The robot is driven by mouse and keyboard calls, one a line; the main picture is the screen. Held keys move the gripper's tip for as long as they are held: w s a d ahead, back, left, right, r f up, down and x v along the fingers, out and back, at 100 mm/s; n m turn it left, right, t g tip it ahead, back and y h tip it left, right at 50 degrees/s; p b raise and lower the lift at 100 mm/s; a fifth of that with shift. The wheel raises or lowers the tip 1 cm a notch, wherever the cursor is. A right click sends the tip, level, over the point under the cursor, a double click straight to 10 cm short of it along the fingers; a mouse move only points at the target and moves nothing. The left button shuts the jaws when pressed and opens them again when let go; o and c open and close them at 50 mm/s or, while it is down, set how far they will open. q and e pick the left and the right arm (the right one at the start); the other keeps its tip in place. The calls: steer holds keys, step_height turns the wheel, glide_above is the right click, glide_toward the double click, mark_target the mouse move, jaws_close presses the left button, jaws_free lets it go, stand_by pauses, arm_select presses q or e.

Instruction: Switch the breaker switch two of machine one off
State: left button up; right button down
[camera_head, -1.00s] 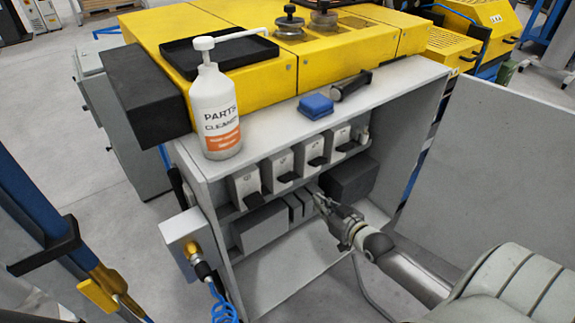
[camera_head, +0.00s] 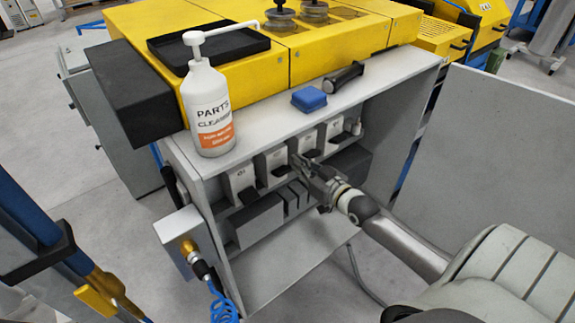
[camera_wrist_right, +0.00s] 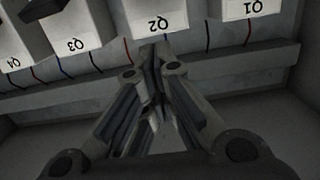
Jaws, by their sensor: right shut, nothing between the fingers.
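Breaker switch two, Q2 (camera_head: 272,167), is a pale block with a black lever in the cabinet's row of breakers, second from the left. In the right wrist view Q2 (camera_wrist_right: 160,22) appears upside down at the top centre; its lever is out of that frame. My right gripper (camera_head: 297,162) is shut and empty, its tips close to the right side of Q2 in the head view. In the right wrist view the closed tips (camera_wrist_right: 157,45) overlap the edge of Q2's labelled face; I cannot tell whether they touch. My left gripper is not in view.
Q1 (camera_head: 239,183) is left of Q2; Q3 (camera_head: 304,143) and Q4 (camera_head: 337,129) are right. Dark blocks (camera_head: 257,220) lie below. The cabinet top holds a cleaner bottle (camera_head: 209,108), a blue box (camera_head: 309,98) and a black-handled tool (camera_head: 344,77).

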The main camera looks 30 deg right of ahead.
glide_above(285, 170)
steer(key=shift+s+f, duration=0.1)
steer(key=shift+f, duration=0.2)
steer(key=f, duration=0.3)
steer(key=shift+s, duration=0.3)
steer(key=shift+s+f, duration=0.3)
steer(key=shift+f, duration=0.1)
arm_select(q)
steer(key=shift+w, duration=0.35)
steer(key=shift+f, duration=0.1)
arm_select(e)
steer(key=shift+a+f, duration=0.1)
steer(key=shift+a, duration=0.05)
